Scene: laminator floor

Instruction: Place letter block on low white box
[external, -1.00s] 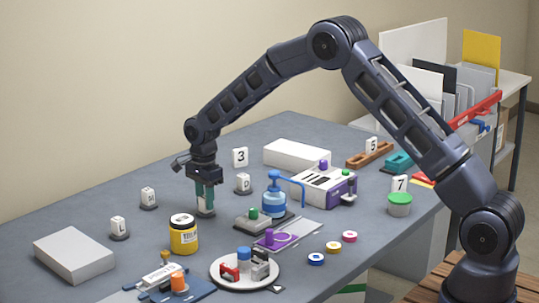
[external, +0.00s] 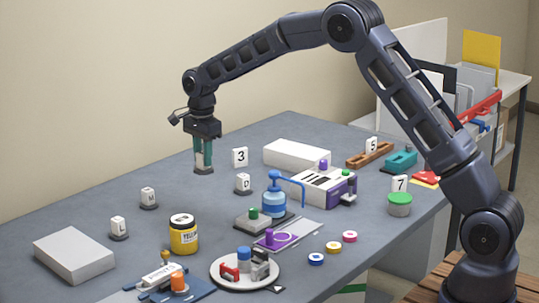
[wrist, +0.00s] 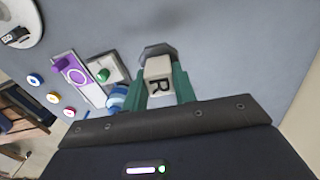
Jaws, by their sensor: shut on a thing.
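My gripper (external: 204,158) is shut on a white letter block marked R (wrist: 158,84). The block's dark grey base (external: 204,171) shows below the green fingers in the external view. It hangs above the table, apart from it. A low white box (external: 75,256) lies at the table's front left, its top bare. Another white box (external: 297,155) stands at the back, right of my gripper. Other letter blocks stand on the table: L (external: 118,228), one at the left whose letter is hard to read (external: 148,197), and D (external: 243,184).
A yellow jar (external: 183,235) stands between my gripper and the front edge. A round white tray (external: 244,271) and a blue pump bottle (external: 273,192) are further right. White number signs, such as 3 (external: 240,157), stand about. The table's left middle is mostly clear.

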